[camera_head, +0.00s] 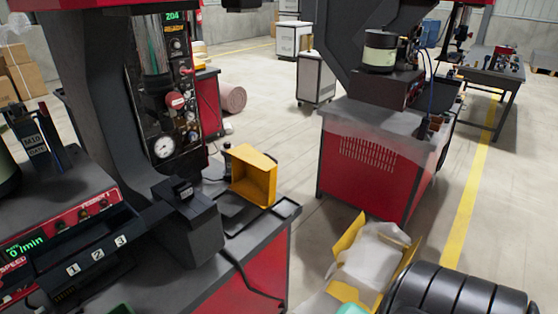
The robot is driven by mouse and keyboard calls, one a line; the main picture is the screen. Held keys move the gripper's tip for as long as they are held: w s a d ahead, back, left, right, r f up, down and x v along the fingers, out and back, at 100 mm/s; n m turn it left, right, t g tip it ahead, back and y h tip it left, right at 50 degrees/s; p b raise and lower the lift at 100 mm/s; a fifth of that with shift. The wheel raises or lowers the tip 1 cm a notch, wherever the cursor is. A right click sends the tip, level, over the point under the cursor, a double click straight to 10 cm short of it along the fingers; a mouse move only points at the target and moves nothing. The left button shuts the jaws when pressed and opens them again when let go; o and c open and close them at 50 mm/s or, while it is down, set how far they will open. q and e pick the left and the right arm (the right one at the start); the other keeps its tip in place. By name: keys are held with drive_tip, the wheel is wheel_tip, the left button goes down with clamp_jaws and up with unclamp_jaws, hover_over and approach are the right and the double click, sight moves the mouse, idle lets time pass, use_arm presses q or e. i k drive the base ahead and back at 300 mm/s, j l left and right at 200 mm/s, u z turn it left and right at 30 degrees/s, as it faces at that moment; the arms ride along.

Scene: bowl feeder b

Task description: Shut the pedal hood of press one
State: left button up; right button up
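A yellow box-shaped hood (254,178) stands on the dark top of the red workstation beside the tall press (166,100). It is tipped up, with its hollow side facing the front right. A low dark part, perhaps the pedal (234,206), lies just below and left of it, partly hidden. I cannot read a label that marks the press as press one. Neither of my grippers can be made out in this view.
A dark block (190,222) stands in front of the hood, near the workstation edge. A black cable (247,274) hangs nearby. A yellow-edged bin with a white liner (372,262) sits lower right. Another red cabinet (375,165) stands behind; open floor lies between.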

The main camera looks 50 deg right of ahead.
sight(253, 176)
drive_tip(key=k+l, duration=0.1)
drive_tip(key=l, duration=0.9)
drive_tip(key=k+l+u, duration=0.1)
drive_tip(key=l, duration=0.4)
drive_tip(key=k+l, duration=0.15)
drive_tip(key=l, duration=0.35)
drive_tip(key=k+l, duration=0.1)
drive_tip(key=l, duration=0.4)
